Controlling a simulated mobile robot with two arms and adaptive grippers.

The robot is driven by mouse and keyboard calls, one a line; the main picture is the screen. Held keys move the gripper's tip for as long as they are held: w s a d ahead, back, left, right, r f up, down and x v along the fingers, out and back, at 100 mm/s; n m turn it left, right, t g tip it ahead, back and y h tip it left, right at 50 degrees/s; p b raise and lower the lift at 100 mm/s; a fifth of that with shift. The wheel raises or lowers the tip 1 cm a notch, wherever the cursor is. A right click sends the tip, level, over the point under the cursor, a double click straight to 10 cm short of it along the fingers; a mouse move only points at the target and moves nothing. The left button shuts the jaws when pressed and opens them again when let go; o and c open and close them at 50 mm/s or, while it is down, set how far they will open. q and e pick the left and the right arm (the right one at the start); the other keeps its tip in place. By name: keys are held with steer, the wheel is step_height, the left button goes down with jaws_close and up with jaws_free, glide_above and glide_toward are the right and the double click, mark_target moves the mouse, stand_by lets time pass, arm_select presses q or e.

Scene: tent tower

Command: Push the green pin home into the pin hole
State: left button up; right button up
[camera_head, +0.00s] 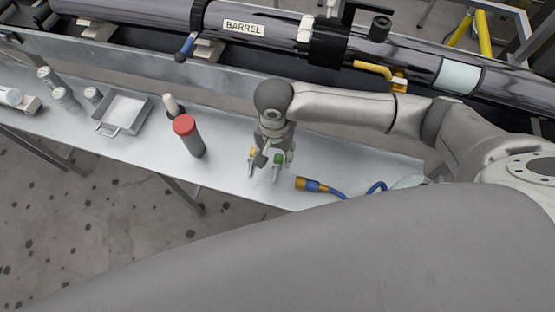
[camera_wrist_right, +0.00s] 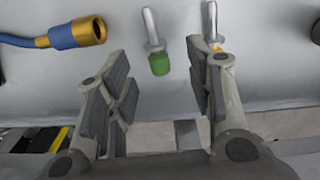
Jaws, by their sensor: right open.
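The green pin (camera_head: 278,159) is on the metal bench, below my right gripper in the head view. In the right wrist view the pin (camera_wrist_right: 159,63) has a green grip and a bare metal shank, and it appears ahead of the gap between my fingers. My right gripper (camera_head: 269,161) points down at the bench; in the wrist view its fingers (camera_wrist_right: 160,82) are open, with nothing between them. A clear pin hole cannot be made out in either view. My left gripper does not show.
A yellow-ended pin (camera_wrist_right: 215,46) lies close to the right finger. A blue hose with a brass end (camera_head: 308,184) lies right of the pins. A red-capped cylinder (camera_head: 188,136) and a tray (camera_head: 125,112) stand left on the bench (camera_head: 225,170). The barrel (camera_head: 270,29) runs behind.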

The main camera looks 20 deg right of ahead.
mark_target(277, 165)
steer(key=shift+f, duration=0.65)
steer(key=f, duration=0.4)
steer(key=shift+s+d+f, duration=0.1)
steer(key=shift+d+f, duration=0.15)
steer(key=shift+f, duration=0.15)
steer(key=c, duration=0.4)
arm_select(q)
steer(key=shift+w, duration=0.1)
arm_select(e)
jaws_close()
